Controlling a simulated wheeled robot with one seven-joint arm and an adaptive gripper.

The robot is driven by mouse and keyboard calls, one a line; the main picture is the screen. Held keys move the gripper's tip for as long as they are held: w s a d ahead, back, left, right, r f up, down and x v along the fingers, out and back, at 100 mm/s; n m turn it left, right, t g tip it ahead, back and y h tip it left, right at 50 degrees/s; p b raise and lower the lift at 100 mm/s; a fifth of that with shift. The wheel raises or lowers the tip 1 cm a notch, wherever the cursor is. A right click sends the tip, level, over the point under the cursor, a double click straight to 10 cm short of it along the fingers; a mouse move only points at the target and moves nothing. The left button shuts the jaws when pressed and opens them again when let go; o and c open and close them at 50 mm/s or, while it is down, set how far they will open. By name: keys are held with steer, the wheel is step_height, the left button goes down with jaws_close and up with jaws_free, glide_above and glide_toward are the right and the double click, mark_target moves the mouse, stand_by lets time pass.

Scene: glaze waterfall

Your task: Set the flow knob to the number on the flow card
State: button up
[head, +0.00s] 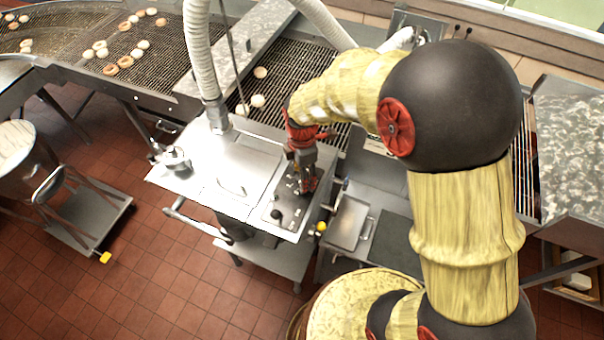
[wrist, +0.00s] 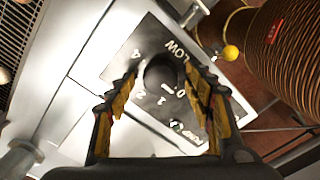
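The flow knob (wrist: 162,72) is a dark round knob on a dark panel (wrist: 125,50) in the wrist view. White digits 0 to 4 curve around it, and the letters "LOW" show beside it, their start hidden. I cannot make out a pointer mark on the knob. My gripper (wrist: 160,88) is open, with one yellow-and-black finger on each side of the knob; I cannot tell whether they touch it. In the head view my gripper (head: 305,184) points down at the panel (head: 290,209) and hides part of it. I cannot make out a flow card.
A black round knob (head: 276,214) stands near the panel's front edge. A yellow ball (wrist: 230,52) sticks out beside the panel. A ribbed brown cylinder (wrist: 284,50) fills the wrist view's upper right. A metal tray (head: 350,224) lies right of the machine. Doughnuts rest on the conveyor behind.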

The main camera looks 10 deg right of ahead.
steer(key=shift+c, duration=1.2)
steer(key=c, duration=0.8)
steer(key=shift+m, duration=0.3)
steer(key=shift+c, duration=0.2)
steer(key=m+b, duration=0.1)
steer(key=m, duration=0.4)
steer(key=shift+m, duration=0.3)
steer(key=m+b, duration=0.1)
steer(key=m, duration=1.2)
steer(key=shift+m+b, duration=0.3)
steer(key=shift+b, duration=0.05)
steer(key=m, duration=0.6)
steer(key=shift+m, duration=0.4)
